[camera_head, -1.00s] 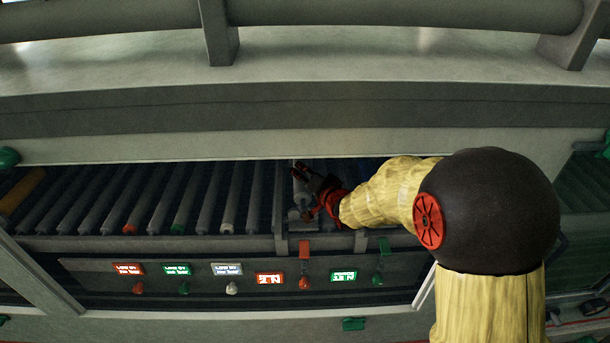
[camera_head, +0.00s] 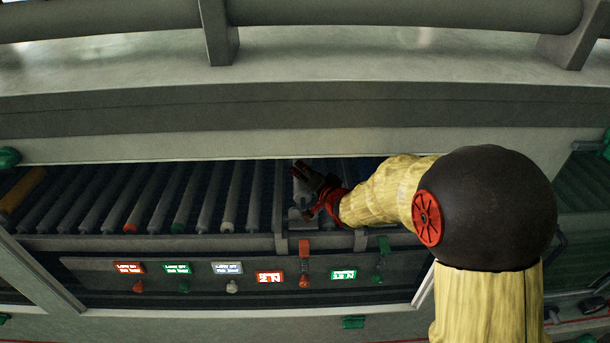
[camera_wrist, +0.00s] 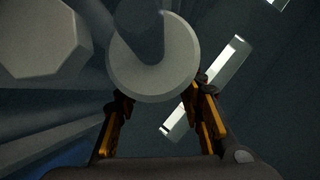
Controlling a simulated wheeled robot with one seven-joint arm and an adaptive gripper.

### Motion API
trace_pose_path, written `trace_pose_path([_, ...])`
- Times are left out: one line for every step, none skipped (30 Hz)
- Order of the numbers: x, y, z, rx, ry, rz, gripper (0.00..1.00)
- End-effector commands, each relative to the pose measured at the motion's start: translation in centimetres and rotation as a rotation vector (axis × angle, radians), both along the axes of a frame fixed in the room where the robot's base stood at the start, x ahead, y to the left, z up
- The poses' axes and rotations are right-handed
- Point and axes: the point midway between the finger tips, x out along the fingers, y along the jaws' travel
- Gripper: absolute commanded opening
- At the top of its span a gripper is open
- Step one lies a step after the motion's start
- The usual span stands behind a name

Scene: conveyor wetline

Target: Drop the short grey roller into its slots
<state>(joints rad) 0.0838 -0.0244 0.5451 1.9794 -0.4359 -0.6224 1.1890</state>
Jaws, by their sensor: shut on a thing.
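The short grey roller (camera_head: 301,191) is at my gripper, standing steeply in the gap of the conveyor, in the head view. My gripper (camera_head: 309,191) is red and dark there, reaching in from the right, and is shut on the roller. In the wrist view, a round grey end (camera_wrist: 160,72) lies at the tips of my gripper's yellow fingers (camera_wrist: 160,98). The slots cannot be made out; the gripper and the frame hide that spot.
A row of grey rollers (camera_head: 205,200) fills the conveyor to the left, with an orange one (camera_head: 22,190) at the far left. The front rail (camera_head: 150,243) carries lit labels and coloured knobs below. A large grey beam (camera_head: 300,105) runs behind and above.

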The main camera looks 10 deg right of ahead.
Motion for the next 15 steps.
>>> trace_pose_path([0.0, 0.0, 0.0, 0.0, -0.001, 0.0, 0.0])
trace_pose_path([0.0, 0.0, 0.0, 0.0, -0.001, 0.0, 0.0])
trace_pose_path([0.0, 0.0, -0.1, 0.0, -0.001, 0.0, 0.0])
trace_pose_path([0.0, 0.0, -0.2, 0.0, -0.001, 0.0, 0.0])
trace_pose_path([0.0, 0.0, -0.3, 0.0, -0.001, 0.0, 0.0])
trace_pose_path([0.0, 0.0, -0.4, 0.0, -0.001, 0.0, 0.0])
trace_pose_path([0.0, 0.0, -0.5, 0.0, -0.001, 0.0, 0.0])
trace_pose_path([0.0, 0.0, -0.6, 0.0, -0.001, 0.0, 0.0])
trace_pose_path([0.0, 0.0, -0.7, 0.001, -0.002, 0.0, 0.0])
trace_pose_path([0.0, 0.0, -0.8, 0.001, -0.002, 0.0, 0.0])
trace_pose_path([0.0, 0.0, -0.8, 0.001, -0.002, 0.0, 0.0])
trace_pose_path([0.0, 0.0, -0.9, 0.001, -0.002, 0.0, 0.0])
trace_pose_path([0.0, 0.0, -1.0, 0.001, -0.002, 0.0, 0.0])
trace_pose_path([0.0, 0.0, -1.1, 0.001, -0.002, 0.0, 0.0])
trace_pose_path([0.0, 0.0, -1.2, 0.0, -0.001, 0.0, 0.0])
